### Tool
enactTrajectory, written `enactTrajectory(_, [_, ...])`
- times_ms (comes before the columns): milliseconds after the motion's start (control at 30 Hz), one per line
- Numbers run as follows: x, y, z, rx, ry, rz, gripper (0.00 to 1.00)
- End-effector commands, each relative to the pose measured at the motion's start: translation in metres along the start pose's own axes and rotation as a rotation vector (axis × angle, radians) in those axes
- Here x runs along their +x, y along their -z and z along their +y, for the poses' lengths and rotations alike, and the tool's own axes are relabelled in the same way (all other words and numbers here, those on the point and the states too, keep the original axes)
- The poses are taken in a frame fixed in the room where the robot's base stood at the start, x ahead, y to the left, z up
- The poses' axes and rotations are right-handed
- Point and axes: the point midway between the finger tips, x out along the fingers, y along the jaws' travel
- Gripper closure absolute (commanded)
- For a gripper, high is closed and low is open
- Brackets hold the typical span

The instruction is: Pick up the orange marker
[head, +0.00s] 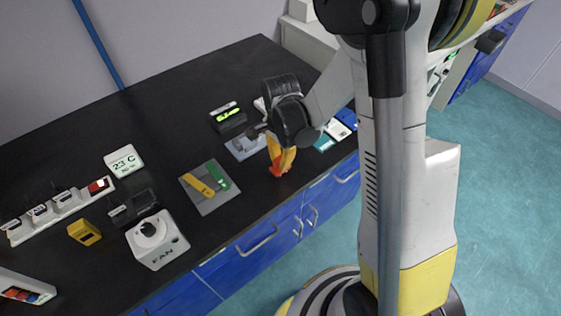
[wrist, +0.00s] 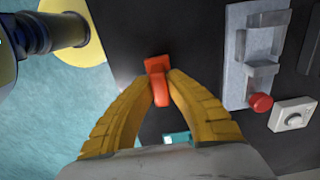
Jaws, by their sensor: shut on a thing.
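My gripper (head: 281,160) has yellow fingers and points down near the front edge of the black bench. In the wrist view, the two fingertips (wrist: 160,93) close on an orange-red piece, the orange marker (wrist: 157,66). The marker also shows below the fingers in the head view (head: 276,172). Its lower end is at or just above the bench top; I cannot tell whether it touches. The fingers hide part of the marker.
A grey tray (head: 208,208) with a yellow and a green piece lies left of my gripper. A grey fixture (wrist: 234,88) with a red knob (wrist: 261,102) stands close by. The fan box (head: 158,252) is further left.

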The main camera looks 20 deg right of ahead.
Motion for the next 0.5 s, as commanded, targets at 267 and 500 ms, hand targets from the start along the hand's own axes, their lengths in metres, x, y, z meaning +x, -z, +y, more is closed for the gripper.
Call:
enactTrajectory(267, [-0.045,0.005,0.017,0.003,0.0,0.0,1.0])
enactTrajectory(500, [-0.079,0.021,0.072,0.005,0.0,0.0,1.0])
